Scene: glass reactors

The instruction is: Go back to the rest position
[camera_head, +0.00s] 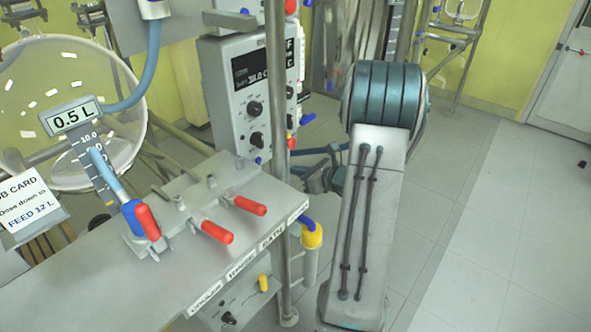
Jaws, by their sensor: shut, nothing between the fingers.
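My arm shows on the right side of the head view, with a pale link and a ribbed teal joint above it. Smaller teal-grey parts of my arm show just left of the link, beside the metal post. I cannot make out my gripper's fingers in this view. Nothing is seen held by my arm.
A grey bench (130,285) with red-handled levers (217,232) stands at left. A control box (250,90) is behind it, and a round glass vessel (50,105) is at far left. A metal post (277,130) stands close left of my arm. Floor (500,250) at right is clear.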

